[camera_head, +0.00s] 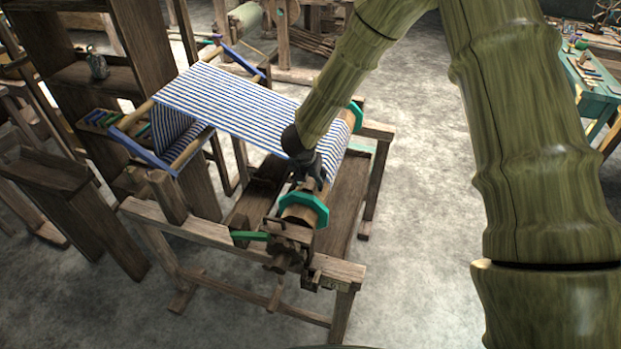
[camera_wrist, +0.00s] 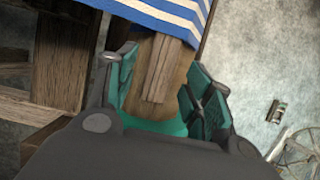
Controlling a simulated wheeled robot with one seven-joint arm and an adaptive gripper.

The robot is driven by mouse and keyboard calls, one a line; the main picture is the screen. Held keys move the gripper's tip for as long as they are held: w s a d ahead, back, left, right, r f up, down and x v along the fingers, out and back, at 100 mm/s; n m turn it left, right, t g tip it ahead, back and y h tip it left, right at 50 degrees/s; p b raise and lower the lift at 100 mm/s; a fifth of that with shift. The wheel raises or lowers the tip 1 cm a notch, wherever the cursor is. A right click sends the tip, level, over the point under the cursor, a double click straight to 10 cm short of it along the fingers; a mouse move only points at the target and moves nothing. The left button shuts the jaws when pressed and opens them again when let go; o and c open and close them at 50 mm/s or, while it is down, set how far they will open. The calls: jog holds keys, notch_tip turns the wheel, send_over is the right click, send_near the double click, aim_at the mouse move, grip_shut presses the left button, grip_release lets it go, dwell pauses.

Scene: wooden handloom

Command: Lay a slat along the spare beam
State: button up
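A round wooden beam (camera_head: 299,214) with teal end discs (camera_head: 304,211) lies across the loom frame, with blue-and-white striped cloth over its far part. My gripper (camera_head: 311,184) is low over the beam's near end. In the wrist view, my gripper (camera_wrist: 160,85) is open, its teal-padded fingers spread on either side of the beam (camera_wrist: 187,62). A narrow wooden slat (camera_wrist: 162,72) lies lengthwise along the beam between the fingers, with bare beam showing beside it. Its far end meets the cloth edge; whether it passes under is hidden. I see gaps between slat and fingers.
Striped cloth (camera_head: 235,105) stretches to a blue-ended frame at the left. Loom rails (camera_head: 205,228) and a wooden trough (camera_head: 349,185) flank the beam. A dark shelf stands at left, a teal workbench (camera_head: 592,85) at far right. Concrete floor is open on the right.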

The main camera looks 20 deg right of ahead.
jog(key=v, duration=1.2)
